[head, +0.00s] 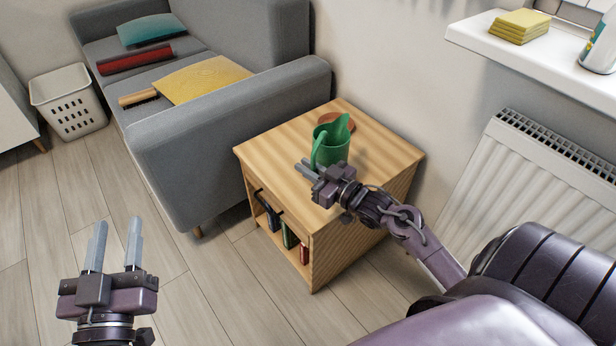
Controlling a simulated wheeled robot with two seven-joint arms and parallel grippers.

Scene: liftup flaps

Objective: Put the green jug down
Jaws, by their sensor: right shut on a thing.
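The green jug (335,146) is upright at the wooden side table (276,143), over its top. I cannot tell whether its base touches the tabletop. My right gripper (308,168) is at the jug's handle, on the near left side, and is shut on it; the gripper hides the jug's lower front. My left gripper (114,246) is open and empty, low at the left above the floor, well away from the table.
A brown round disc (347,121) lies on the tabletop behind the jug. Books stand in the table's open shelf (290,237). A grey sofa (215,115) stands left of the table, and a radiator (545,175) is at the right. The tabletop's left part is clear.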

